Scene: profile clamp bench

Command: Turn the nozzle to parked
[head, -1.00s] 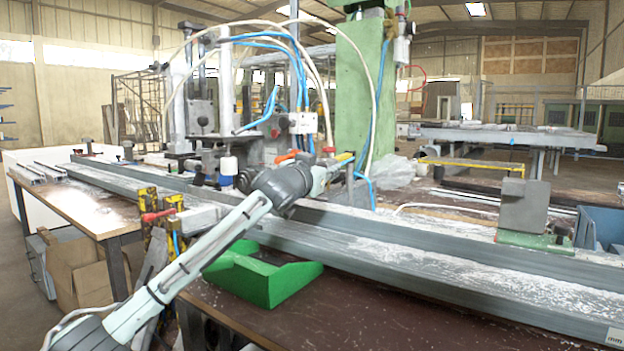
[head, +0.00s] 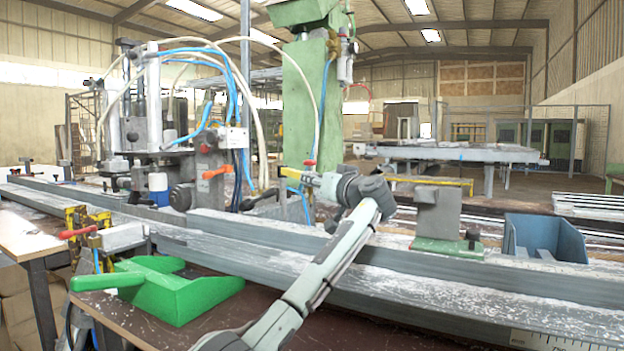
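One arm, which looks like my left, rises from the bottom of the head view to a dark wrist. Its gripper (head: 325,184) points left, in front of the green machine column. A short yellow-and-dark piece (head: 296,174) lies at the gripper's end; I cannot tell whether it is the nozzle or whether they touch. The fingers are too small and covered to read. An orange lever (head: 215,173) sits on the clamp machine (head: 205,155), left of the gripper and apart from it. My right gripper is not in view.
A long grey metal profile (head: 420,270) crosses the bench. A green dustpan-like tray (head: 185,295) lies in front of it. Yellow clamps with a red handle (head: 78,232) stand at left. A grey block on a green base (head: 437,215) and a blue bin (head: 545,238) are at right.

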